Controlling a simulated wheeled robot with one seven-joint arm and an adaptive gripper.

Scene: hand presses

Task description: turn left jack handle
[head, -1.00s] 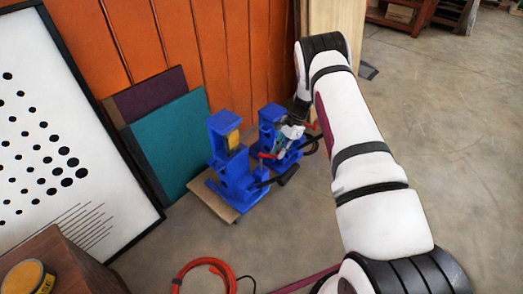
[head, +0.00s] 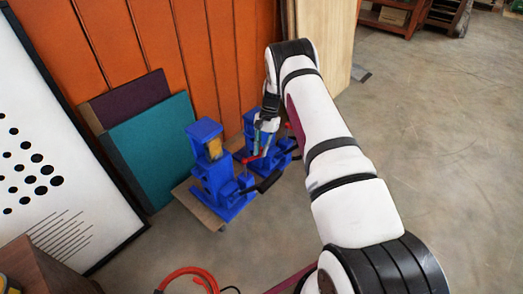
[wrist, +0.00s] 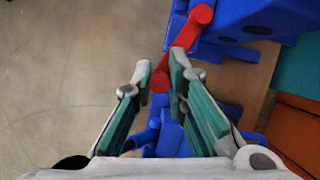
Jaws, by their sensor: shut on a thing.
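Two blue hand presses stand side by side: the left press (head: 213,172) is nearer, and the right press (head: 249,124) is partly hidden behind my arm. My gripper (head: 259,150) is between them, pointing down. A red handle (head: 249,161) shows at its fingertips. In the wrist view, my gripper's fingers (wrist: 162,70) are on either side of the red handle's round end (wrist: 159,82), shut on it. The handle's other end (wrist: 202,14) meets the left press (wrist: 262,25). A black handle (head: 270,181) sticks out low from the left press.
The left press stands on a wooden board (head: 204,211). Teal (head: 160,145) and purple (head: 128,101) panels lean on the orange wall behind. A dotted white board (head: 60,170) is at left. A red hose (head: 188,272) lies in front. Floor at right is clear.

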